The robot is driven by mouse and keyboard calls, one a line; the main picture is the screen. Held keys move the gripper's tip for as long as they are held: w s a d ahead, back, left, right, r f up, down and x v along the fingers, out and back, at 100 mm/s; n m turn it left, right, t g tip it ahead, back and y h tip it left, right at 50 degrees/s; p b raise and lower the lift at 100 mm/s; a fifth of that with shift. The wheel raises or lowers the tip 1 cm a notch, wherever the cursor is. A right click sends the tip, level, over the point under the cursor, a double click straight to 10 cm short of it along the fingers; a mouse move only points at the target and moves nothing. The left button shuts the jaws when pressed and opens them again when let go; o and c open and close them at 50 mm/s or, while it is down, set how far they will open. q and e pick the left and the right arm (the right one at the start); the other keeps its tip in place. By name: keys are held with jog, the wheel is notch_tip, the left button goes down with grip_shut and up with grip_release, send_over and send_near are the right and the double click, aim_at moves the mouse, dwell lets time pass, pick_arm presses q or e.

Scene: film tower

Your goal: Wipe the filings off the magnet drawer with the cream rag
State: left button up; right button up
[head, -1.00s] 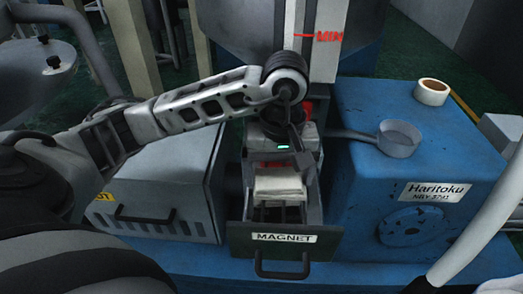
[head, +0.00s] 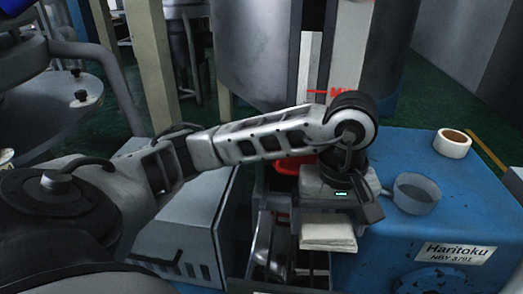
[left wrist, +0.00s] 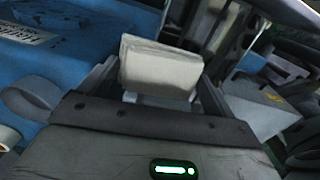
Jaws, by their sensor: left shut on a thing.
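My left gripper (head: 331,214) is shut on the cream rag (head: 328,235), a folded pale pad that hangs below the jaws in the head view. The rag also shows between the fingers in the left wrist view (left wrist: 160,68). The magnet drawer (head: 267,262) is open at the bottom of the head view, to the left of the rag. Metal parts show inside it, but my gripper and the frame edge hide much of it. Its label is out of sight. I cannot make out filings. My right gripper is not in view.
The blue machine housing (head: 445,205) stands close on the right. A grey pan (head: 416,193) and a tape roll (head: 452,143) sit on its top. A grey metal box (head: 185,225) stands left of the drawer. A large grey hopper (head: 255,60) rises behind.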

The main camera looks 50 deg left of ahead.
pick_arm(q)
jog(key=shift+r+p, duration=1.25)
jog(key=shift+r, duration=1.35)
